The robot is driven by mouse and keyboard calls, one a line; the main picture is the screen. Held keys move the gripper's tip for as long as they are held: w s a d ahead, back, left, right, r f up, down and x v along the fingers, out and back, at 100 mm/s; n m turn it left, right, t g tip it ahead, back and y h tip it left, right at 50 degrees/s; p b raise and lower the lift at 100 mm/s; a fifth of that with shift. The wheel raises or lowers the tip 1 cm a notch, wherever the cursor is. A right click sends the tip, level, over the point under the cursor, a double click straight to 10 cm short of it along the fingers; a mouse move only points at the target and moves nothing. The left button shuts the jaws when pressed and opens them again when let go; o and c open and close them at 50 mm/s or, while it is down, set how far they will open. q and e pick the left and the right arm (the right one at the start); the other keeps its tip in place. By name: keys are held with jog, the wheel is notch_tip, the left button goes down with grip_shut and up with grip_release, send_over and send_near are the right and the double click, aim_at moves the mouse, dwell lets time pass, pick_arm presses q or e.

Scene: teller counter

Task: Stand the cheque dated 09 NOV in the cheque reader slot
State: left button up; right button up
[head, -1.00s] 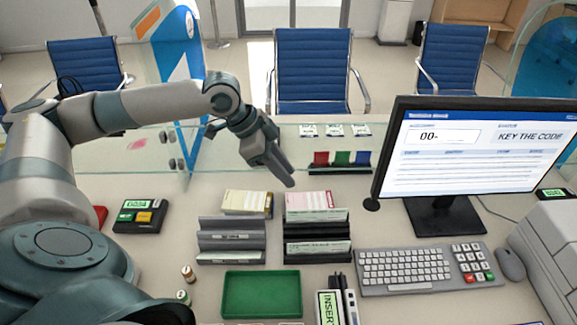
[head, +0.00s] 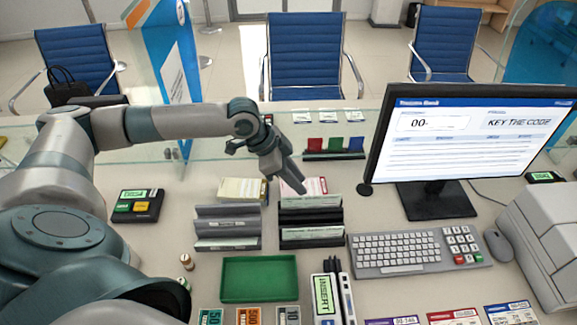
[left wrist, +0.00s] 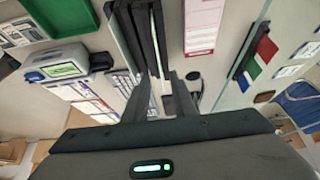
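My left gripper (head: 291,186) is above the back of the black rack (head: 311,217), beside the pink pad (head: 317,185). Pale slips (head: 312,233) stand in the black rack, which also shows in the left wrist view (left wrist: 163,42). I cannot read a 09 NOV date on any slip. A device with a lit INSERT screen (head: 322,296), apparently the cheque reader, stands at the front; its slot is not clear. My right gripper is not in view.
A grey rack (head: 227,226) and a green tray (head: 259,278) are left of the black rack and reader. A keyboard (head: 400,254) and a monitor (head: 470,150) are on the right. A glass screen crosses behind. Several cards lie along the front edge.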

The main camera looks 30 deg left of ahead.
aim_at(311, 196)
pick_arm(q)
jog(key=p+x, duration=0.2)
jog(key=x, duration=0.6)
jog(key=shift+f, duration=0.15)
jog(key=shift+c, duration=0.7)
grip_shut()
jog(key=shift+r, duration=0.2)
jog(key=shift+r+p, duration=4.2)
jog(key=shift+r, duration=0.1)
jog(key=shift+r+p, duration=0.35)
jog(key=shift+r, duration=0.95)
